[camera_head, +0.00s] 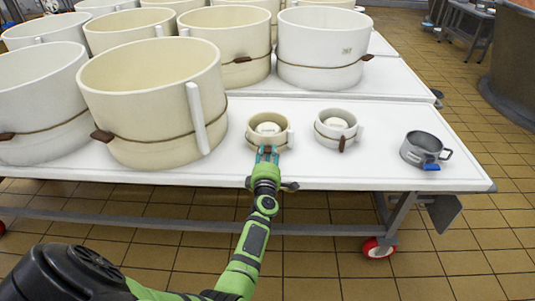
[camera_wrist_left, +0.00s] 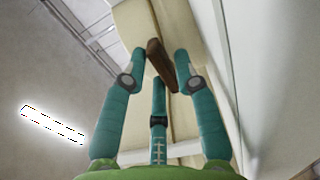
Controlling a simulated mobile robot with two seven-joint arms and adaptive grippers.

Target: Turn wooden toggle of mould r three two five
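A small cream round mould (camera_head: 267,131) stands at the table's front edge, with a brown cord around it. My left gripper (camera_head: 267,152) is at its front side. In the left wrist view, the brown wooden toggle (camera_wrist_left: 160,63) is slanted against the cream wall of the mould (camera_wrist_left: 178,25). The teal fingers of the left gripper (camera_wrist_left: 160,75) stand apart on both sides of the toggle, with a third finger below. The toggle's ends come close to the fingers; I cannot tell whether they touch. I cannot read a label r325 on this mould. My right gripper is not in view.
Right of it stands a second small white mould (camera_head: 336,128) with a brown toggle, then a grey metal mug (camera_head: 424,149) with a blue patch. Large cream moulds (camera_head: 155,102) crowd the left and back. The white table top (camera_head: 379,168) is clear near the mug.

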